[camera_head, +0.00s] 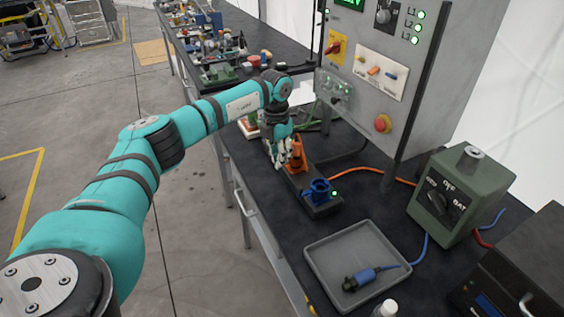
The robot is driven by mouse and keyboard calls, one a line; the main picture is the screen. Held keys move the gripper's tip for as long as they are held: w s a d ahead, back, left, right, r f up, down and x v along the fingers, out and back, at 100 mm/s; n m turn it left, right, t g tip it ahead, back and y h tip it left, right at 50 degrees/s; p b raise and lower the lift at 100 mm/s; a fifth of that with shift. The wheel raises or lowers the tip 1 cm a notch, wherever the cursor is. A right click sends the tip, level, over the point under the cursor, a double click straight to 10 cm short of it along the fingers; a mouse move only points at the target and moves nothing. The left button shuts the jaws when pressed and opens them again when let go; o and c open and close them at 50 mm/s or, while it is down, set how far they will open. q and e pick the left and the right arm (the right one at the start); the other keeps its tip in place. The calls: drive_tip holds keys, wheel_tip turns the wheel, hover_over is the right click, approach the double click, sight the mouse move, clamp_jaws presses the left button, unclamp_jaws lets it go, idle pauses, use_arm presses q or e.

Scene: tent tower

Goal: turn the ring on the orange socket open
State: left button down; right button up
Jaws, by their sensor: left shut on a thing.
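The orange socket (297,157) stands on a dark block on the bench, at the middle of the head view. My left gripper (281,162) is at its left side, shut on it, most likely at its ring. The fingers and arm hide part of the socket, and the ring is too small to make out. A blue socket (320,191) sits on the same block, nearer to me, beside a small green light. My right gripper is not in view.
A grey tray (318,250) holds a blue plug (362,278) on a blue cable. A green box (461,196) with a dial stands at the right. A grey control panel (376,90) rises behind the sockets. An orange cable (368,172) runs along the bench.

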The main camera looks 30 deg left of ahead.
use_arm(q)
drive_tip(key=shift+w+a+r+m, duration=0.1)
drive_tip(key=shift+w+a+m, duration=0.3)
drive_tip(key=shift+m, duration=0.5)
drive_tip(key=shift+s, duration=0.1)
drive_tip(key=c, duration=1.3)
unclamp_jaws()
drive_tip(key=shift+b, duration=0.3)
drive_tip(key=r, duration=1.2)
drive_tip(key=shift+a, duration=0.25)
drive_tip(key=shift+f, duration=0.1)
